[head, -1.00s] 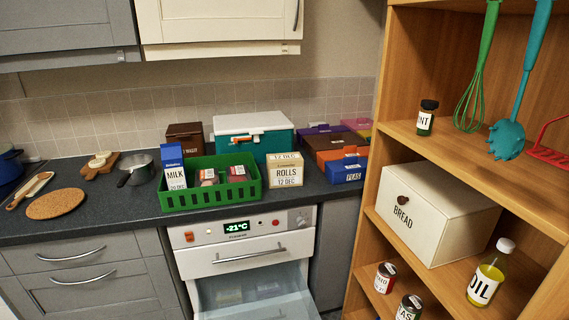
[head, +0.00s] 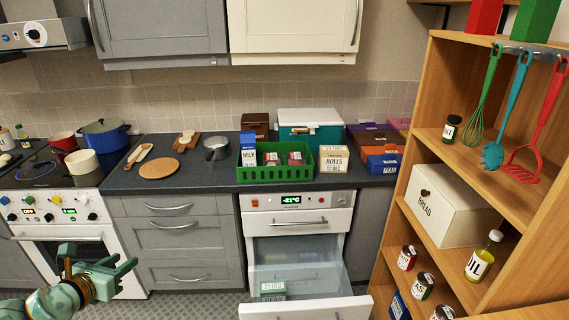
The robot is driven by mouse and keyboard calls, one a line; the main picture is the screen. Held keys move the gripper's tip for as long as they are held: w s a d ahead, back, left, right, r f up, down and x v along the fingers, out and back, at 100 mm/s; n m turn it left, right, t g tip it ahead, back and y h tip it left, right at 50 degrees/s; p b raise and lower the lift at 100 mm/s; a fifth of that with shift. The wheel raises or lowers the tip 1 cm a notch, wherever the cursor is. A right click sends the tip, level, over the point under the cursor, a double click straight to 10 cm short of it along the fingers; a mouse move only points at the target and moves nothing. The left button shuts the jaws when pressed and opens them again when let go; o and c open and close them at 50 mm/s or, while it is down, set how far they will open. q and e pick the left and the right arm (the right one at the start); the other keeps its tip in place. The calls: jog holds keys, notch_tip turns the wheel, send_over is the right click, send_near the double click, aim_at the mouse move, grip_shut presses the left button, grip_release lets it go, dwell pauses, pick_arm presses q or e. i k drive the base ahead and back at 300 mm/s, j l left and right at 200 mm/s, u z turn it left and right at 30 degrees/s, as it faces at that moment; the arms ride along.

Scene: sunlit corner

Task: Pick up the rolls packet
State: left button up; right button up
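The rolls packet (head: 328,164) is a cream box-shaped pack lettered "ROLLS 12 DEC". In the head view it stands upright on the dark counter, just right of the green crate (head: 275,174) and above the oven-like drawer front. My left gripper (head: 103,262) is at the lower left, in front of the grey drawers and well away from the packet. It looks open with nothing between its fingers. My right gripper is not in view.
Below the packet, a freezer drawer (head: 305,308) stands pulled out with a pack inside. The crate holds a milk carton (head: 248,161). A teal-and-white cooler box (head: 310,124) is behind, and blue PEAS box (head: 384,162) to the right. A wooden shelf (head: 424,110) rises at right.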

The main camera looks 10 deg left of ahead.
aim_at(332, 159)
jog(key=z, duration=2.15)
jog(key=k+j+z, duration=0.1)
jog(key=j, duration=0.35)
jog(key=k+j+z, duration=0.15)
jog(key=j, duration=0.3)
jog(key=k+j+z, duration=0.1)
jog(key=j, duration=0.3)
jog(key=k+j+z, duration=0.1)
jog(key=j, duration=0.3)
jog(key=k+j+z, duration=0.15)
jog(key=j, duration=0.25)
jog(key=k+j, duration=0.1)
jog(key=j, duration=0.25)
jog(key=k+j, duration=0.15)
jog(key=j, duration=0.2)
jog(key=k+j, duration=0.1)
jog(key=j, duration=0.25)
jog(key=k+j, duration=0.15)
jog(key=j, duration=0.2)
jog(key=k+j, duration=0.1)
jog(key=j, duration=0.25)
